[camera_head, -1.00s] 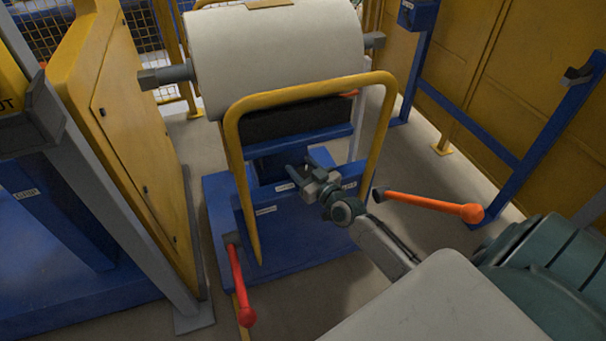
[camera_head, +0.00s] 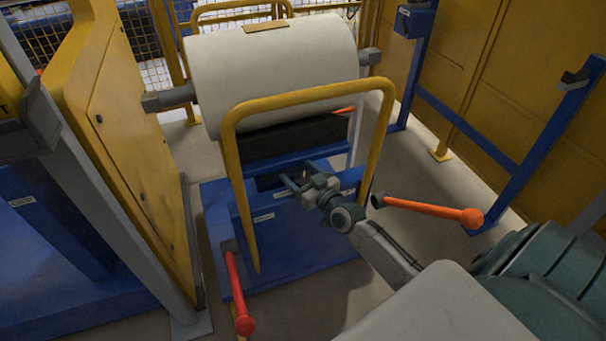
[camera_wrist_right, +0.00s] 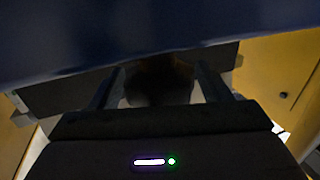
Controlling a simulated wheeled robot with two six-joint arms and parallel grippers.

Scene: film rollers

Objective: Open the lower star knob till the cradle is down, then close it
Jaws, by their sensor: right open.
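The cradle is a black block (camera_head: 285,141) on a blue support, low under a large white roll (camera_head: 275,75). It stands inside a blue cart (camera_head: 280,258) with a yellow hoop handle. My right gripper (camera_head: 304,176) reaches through the hoop, with its fingers open at the cart's column just below the cradle. In the right wrist view, the two fingers (camera_wrist_right: 158,86) are spread under a dark blue surface (camera_wrist_right: 150,30), either side of a dark rounded shape. I cannot tell whether that shape is the lower star knob. My left gripper is not in view.
The yellow hoop (camera_head: 310,93) stands close around my right wrist. An orange-handled lever (camera_head: 430,209) is right of my arm, and a red lever (camera_head: 238,290) is at the cart's front left. A yellow cabinet (camera_head: 130,150) is on the left.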

